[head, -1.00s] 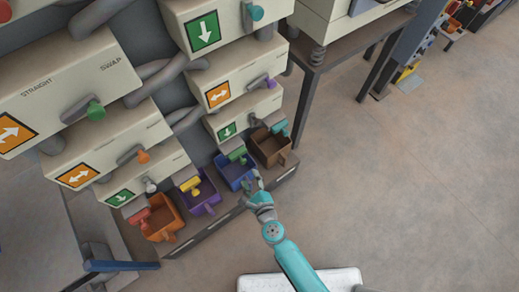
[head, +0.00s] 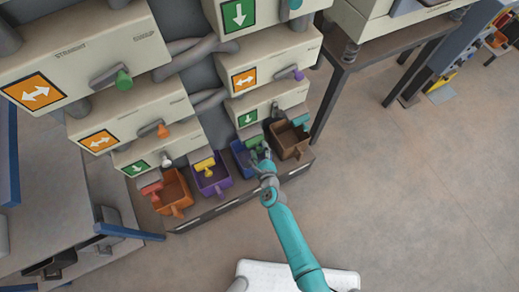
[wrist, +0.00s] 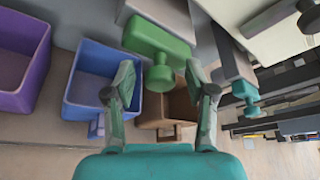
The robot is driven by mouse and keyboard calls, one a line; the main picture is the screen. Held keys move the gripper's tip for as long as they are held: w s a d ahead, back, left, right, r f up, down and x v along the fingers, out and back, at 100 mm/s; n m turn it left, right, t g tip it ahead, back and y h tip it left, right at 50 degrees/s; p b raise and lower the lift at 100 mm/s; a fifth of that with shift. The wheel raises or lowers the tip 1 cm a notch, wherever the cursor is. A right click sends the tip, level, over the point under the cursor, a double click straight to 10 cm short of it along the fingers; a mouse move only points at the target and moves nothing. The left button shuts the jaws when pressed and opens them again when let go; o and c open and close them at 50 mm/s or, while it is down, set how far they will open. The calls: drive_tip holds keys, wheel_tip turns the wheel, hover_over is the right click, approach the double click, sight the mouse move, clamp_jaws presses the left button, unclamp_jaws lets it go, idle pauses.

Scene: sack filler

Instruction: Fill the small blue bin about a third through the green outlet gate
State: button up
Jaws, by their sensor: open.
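The small blue bin (head: 239,157) stands in the row of bins under the machine, between a purple and a brown bin. In the wrist view the blue bin (wrist: 89,92) is at left; the inside I can see is bare blue. The green outlet gate (head: 253,144) is a block with a round knob, beside the blue bin. In the wrist view the gate (wrist: 155,42) is ahead, its knob between my fingers in the picture. My gripper (wrist: 164,85) is open and empty; contact with the knob cannot be told. It also shows in the head view (head: 264,160).
The brown bin (head: 288,152) is right of the blue one; the purple bin (head: 212,188) and orange bin (head: 172,207) are left. A teal gate (wrist: 244,90) is close on the right. The floor (head: 400,210) at right is clear.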

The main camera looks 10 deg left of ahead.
drive_tip(key=shift+w, duration=0.2)
clamp_jaws()
drive_tip(key=shift+s+d+f, duration=0.1)
drive_tip(key=shift+s+d, duration=0.25)
drive_tip(key=shift+s, duration=0.2)
drive_tip(key=shift+s+d, duration=0.3)
drive_tip(key=shift+s, duration=0.2)
unclamp_jaws()
drive_tip(key=v, duration=1.2)
